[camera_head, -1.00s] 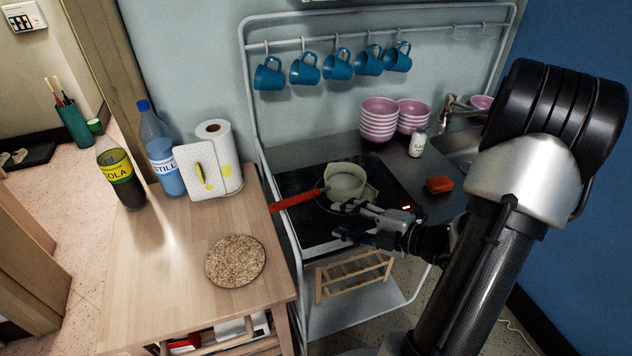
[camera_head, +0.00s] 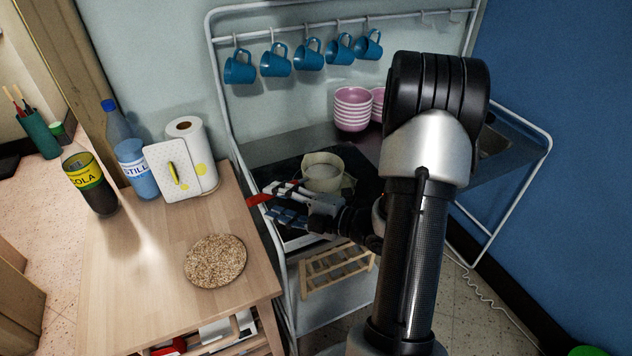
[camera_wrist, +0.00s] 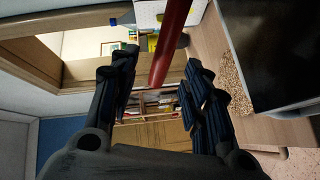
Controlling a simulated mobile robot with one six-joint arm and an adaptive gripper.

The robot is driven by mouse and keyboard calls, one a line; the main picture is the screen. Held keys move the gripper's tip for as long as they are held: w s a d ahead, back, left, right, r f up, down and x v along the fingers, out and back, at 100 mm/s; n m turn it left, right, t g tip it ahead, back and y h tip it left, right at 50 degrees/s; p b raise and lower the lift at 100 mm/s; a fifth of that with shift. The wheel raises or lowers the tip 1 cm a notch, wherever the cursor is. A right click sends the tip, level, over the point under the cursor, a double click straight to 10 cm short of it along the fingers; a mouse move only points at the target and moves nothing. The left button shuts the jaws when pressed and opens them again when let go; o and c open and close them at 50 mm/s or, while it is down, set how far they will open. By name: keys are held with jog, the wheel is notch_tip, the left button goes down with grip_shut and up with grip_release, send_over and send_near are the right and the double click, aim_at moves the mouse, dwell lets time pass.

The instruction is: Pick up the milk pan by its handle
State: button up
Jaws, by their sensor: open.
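The milk pan (camera_head: 323,172) is cream-coloured with a red handle (camera_head: 259,199) that points left. It stands on the black cooktop (camera_head: 366,188) of the metal kitchen unit. My gripper (camera_head: 281,202) is open in front of the pan, at the handle, and hides most of the handle in the head view. In the wrist view my gripper (camera_wrist: 160,88) has its two dark fingers well apart. The red handle (camera_wrist: 169,45) comes down from the top between them, its end a little beyond the fingertips' level. I cannot tell whether a finger touches it.
Blue mugs (camera_head: 308,57) hang above. Pink bowls (camera_head: 352,108) stand behind the cooktop.

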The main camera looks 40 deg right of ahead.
aim_at(266, 198)
jog(key=b+x, duration=0.1)
jog(key=x, duration=0.4)
jog(key=shift+a, duration=0.1)
grip_shut()
dwell(0.4)
dwell(0.6)
